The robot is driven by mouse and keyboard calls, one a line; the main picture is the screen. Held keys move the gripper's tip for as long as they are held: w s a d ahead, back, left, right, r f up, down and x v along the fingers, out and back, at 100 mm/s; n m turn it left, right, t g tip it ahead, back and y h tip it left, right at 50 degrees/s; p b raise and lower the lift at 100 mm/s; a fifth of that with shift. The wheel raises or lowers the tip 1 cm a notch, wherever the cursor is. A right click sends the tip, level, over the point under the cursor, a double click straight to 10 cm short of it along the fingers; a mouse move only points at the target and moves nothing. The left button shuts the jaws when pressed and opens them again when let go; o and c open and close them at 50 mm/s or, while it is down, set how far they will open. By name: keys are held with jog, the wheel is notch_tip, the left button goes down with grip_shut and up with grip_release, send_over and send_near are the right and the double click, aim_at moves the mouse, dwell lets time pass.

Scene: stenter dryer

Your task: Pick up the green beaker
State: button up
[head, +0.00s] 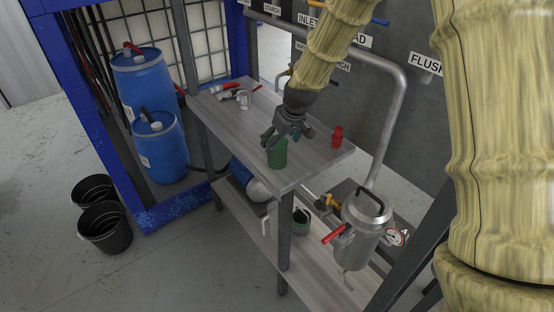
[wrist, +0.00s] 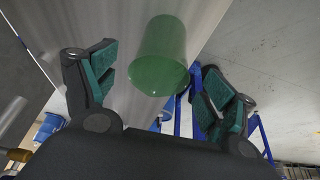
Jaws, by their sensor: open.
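The green beaker (head: 278,153) stands on the upper shelf of a grey table (head: 318,158), near its front edge. My gripper (head: 274,138) is just above and behind the beaker in the head view, partly covering its top. In the wrist view the beaker (wrist: 160,58) lies between and beyond the two open fingers of my gripper (wrist: 155,88). The fingers have green pads and hold nothing. I cannot tell whether a finger touches the beaker.
A red beaker (head: 337,136) stands to the right on the same shelf. A metal canister (head: 365,225) is below right. Blue drums (head: 150,80) and black buckets (head: 104,228) stand left.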

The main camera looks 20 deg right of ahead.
jog(key=shift+b+x, duration=1.7)
jog(key=shift+x, duration=1)
jog(key=c, duration=1.1)
